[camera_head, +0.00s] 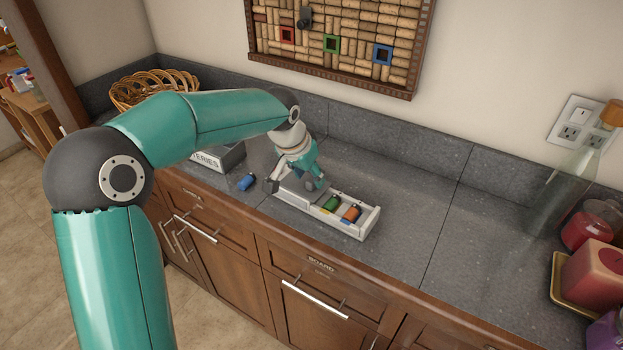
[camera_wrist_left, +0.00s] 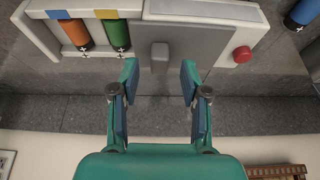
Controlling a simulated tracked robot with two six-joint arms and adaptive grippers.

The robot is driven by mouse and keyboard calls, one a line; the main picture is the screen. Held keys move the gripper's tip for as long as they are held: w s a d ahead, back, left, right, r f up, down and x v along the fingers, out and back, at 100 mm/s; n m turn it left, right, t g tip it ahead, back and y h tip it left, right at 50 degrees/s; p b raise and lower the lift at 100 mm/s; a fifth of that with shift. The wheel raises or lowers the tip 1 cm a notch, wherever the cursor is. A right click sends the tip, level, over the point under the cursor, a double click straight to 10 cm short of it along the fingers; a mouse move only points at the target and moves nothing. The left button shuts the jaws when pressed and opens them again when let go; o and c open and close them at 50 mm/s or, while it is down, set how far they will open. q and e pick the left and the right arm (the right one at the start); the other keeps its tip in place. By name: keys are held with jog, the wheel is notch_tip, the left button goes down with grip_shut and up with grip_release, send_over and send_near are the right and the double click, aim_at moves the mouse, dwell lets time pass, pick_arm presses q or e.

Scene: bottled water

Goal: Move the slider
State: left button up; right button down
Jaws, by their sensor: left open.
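A light grey battery box (camera_head: 355,228) lies on the counter, with an orange battery (camera_head: 351,213) and a green battery (camera_head: 331,203) in its open part. In the left wrist view, a grey slider knob (camera_wrist_left: 160,56) stands out from the grey cover beside the green battery. My left gripper (camera_wrist_left: 159,78) is open and empty, with a fingertip on either side of the knob's line and the knob centred at the tips. Whether a finger touches it cannot be told. In the head view, the left gripper (camera_head: 309,178) is over the box's covered end. My right gripper is not in view.
A red button (camera_wrist_left: 242,54) is on the box near the cover. A loose blue battery (camera_head: 246,181) lies left of the box, near a grey container (camera_head: 219,158) marked with letters. A wicker basket (camera_head: 150,90) is behind.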

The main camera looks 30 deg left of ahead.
pick_arm(q)
jog(key=v, duration=0.9)
jog(key=shift+r, duration=0.25)
jog(key=shift+s, duration=0.1)
